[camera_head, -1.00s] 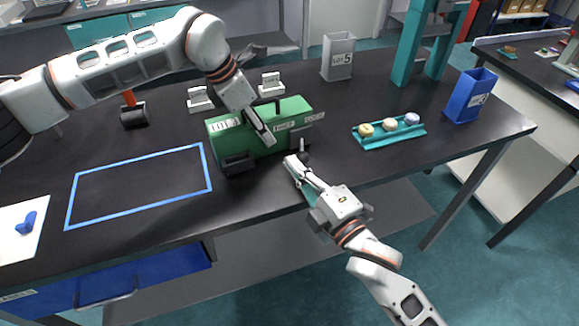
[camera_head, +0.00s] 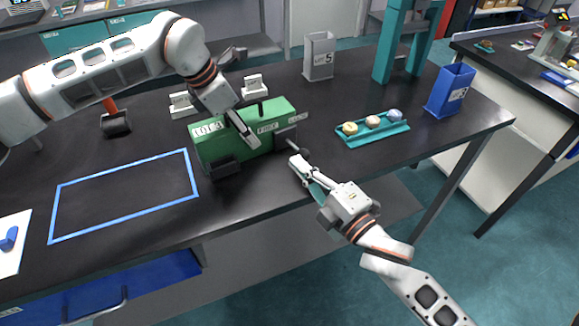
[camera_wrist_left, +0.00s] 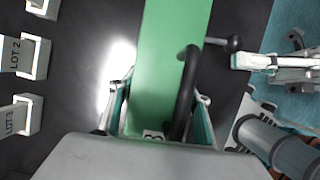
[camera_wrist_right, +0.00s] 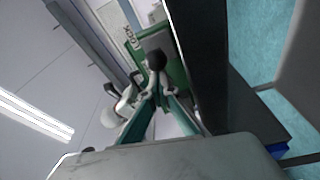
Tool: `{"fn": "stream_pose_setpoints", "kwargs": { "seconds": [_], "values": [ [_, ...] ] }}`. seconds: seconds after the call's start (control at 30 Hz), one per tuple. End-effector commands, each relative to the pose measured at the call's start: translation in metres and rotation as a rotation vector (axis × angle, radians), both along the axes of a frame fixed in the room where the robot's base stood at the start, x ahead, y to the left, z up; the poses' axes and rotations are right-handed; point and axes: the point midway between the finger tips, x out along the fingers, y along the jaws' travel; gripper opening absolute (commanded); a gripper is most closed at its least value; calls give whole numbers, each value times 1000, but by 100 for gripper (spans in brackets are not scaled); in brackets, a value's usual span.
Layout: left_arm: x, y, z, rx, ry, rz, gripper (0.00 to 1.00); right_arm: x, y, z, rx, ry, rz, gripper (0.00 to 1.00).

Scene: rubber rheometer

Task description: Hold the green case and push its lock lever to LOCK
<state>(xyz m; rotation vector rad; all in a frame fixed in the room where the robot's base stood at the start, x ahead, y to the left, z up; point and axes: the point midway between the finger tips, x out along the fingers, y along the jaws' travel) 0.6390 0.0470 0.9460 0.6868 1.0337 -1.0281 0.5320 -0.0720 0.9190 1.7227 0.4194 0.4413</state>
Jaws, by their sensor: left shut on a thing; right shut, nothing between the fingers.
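The green case (camera_head: 240,141) stands on the dark bench, with a LOT 3 label and a FREE label on its front. My left gripper (camera_head: 246,136) reaches down and is shut on the case, its fingers on either side of the green body in the left wrist view (camera_wrist_left: 165,45). The lock lever ends in a dark ball knob (camera_head: 304,153), also seen in the left wrist view (camera_wrist_left: 235,43). My right gripper (camera_head: 296,162) is shut and empty, its tips close beside the knob. The right wrist view shows the knob (camera_wrist_right: 156,58) just beyond the fingertips; contact is unclear.
A blue outlined rectangle (camera_head: 125,239) lies empty at left. A teal tray (camera_head: 372,139) with small round pieces is at right. A grey LOT 5 bin (camera_head: 319,57), a blue bin (camera_head: 449,90) and white label stands (camera_head: 255,85) stand around.

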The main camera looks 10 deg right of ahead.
Motion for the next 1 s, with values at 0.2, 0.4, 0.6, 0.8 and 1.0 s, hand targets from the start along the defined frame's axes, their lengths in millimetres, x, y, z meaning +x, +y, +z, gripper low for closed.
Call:
{"fn": "stream_pose_setpoints", "kwargs": {
  "seconds": [0.2, 0.4, 0.6, 0.8, 1.0],
  "values": [
    [-1, 1, -3, 4, 3, 1, 14, 7, -19, 0, -3, -2, 0, 0],
    [-1, 1, -3, 4, 4, 0, 14, 14, -32, 0, -3, -2, -1, 0],
    [-1, 1, -3, 5, 5, -2, 14, 20, -40, 0, -5, -1, -3, 0],
    [-2, 0, -3, 4, 6, -5, 15, 23, -44, 0, -4, -1, -5, 0],
    [-3, -1, -3, 3, 8, -7, 15, 24, -45, 0, -4, -1, -4, 0]
  ]
}}
